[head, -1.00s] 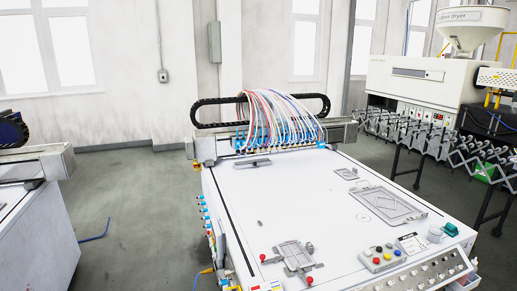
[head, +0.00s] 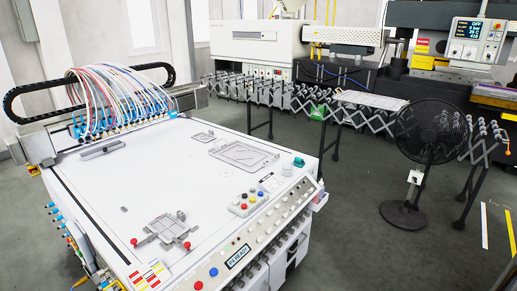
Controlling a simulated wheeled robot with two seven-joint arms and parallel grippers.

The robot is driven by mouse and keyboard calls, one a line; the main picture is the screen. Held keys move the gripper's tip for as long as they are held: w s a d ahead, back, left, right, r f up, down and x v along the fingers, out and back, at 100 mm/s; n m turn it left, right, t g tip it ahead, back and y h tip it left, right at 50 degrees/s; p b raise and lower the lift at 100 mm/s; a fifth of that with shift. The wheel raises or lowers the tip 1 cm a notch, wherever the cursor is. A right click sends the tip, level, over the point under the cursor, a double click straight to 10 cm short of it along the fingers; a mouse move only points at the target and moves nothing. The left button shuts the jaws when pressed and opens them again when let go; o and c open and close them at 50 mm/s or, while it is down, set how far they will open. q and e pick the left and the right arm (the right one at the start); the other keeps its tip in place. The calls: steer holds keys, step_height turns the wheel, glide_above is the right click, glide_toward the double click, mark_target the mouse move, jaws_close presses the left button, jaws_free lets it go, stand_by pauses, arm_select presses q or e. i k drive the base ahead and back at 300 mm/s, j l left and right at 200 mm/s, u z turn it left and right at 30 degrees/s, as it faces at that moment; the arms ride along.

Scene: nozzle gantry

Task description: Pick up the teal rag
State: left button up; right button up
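A small teal item (head: 298,162), which looks like the teal rag, lies crumpled near the right corner of the white machine table (head: 160,185). It sits beside a small round grey-white object (head: 287,169), close to the table's right edge. It is too small to make out its folds. Neither of my grippers shows in the head view.
A control box with coloured buttons (head: 246,203) and a grey frame plate (head: 244,155) lie near the teal item. A red-handled fixture (head: 162,231) is at the front left. A black fan (head: 425,150) stands on the floor to the right, with open floor between.

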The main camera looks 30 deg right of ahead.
mark_target(299, 163)
steer(key=z, duration=1.25)
